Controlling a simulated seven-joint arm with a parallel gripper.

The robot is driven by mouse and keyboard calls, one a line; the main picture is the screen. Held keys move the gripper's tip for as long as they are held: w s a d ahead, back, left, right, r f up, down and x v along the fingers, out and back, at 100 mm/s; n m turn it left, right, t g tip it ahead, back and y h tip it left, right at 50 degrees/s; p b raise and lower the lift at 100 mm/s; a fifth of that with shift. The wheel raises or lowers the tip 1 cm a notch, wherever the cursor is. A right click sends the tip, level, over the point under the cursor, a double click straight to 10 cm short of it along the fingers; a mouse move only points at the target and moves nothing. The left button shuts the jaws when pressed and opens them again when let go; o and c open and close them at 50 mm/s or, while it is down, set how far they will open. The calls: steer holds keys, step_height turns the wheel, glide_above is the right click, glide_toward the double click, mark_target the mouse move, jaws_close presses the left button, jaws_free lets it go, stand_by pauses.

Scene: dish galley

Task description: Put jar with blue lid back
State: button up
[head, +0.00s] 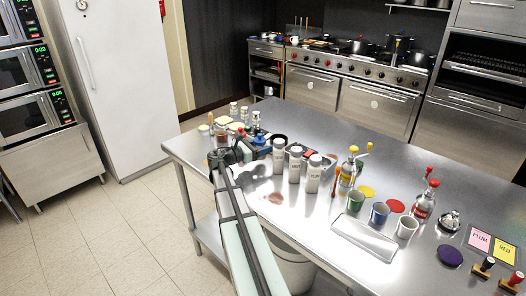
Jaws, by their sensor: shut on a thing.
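My gripper (250,151) is over the left part of the steel table, at the end of my arm. It is shut on what looks like the jar with the blue lid; a blue patch of the lid (259,141) shows just beyond the jaws. The body of this jar is mostly hidden by my gripper, and I cannot tell whether it touches the table. Several small jars (234,110) stand behind and left of my gripper near the table's far left corner, one with a dark bluish lid (255,118).
White lidded canisters (295,166) stand close right of my gripper. A stove (350,75) stands behind.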

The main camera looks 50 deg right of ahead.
steer(key=shift+f, duration=1.05)
steer(key=shift+f, duration=0.15)
steer(key=o, duration=1.4)
steer(key=shift+w+a, duration=0.1)
steer(key=shift+a, duration=0.2)
steer(key=v, duration=1.1)
steer(key=shift+a, duration=0.2)
steer(key=shift+w, duration=0.15)
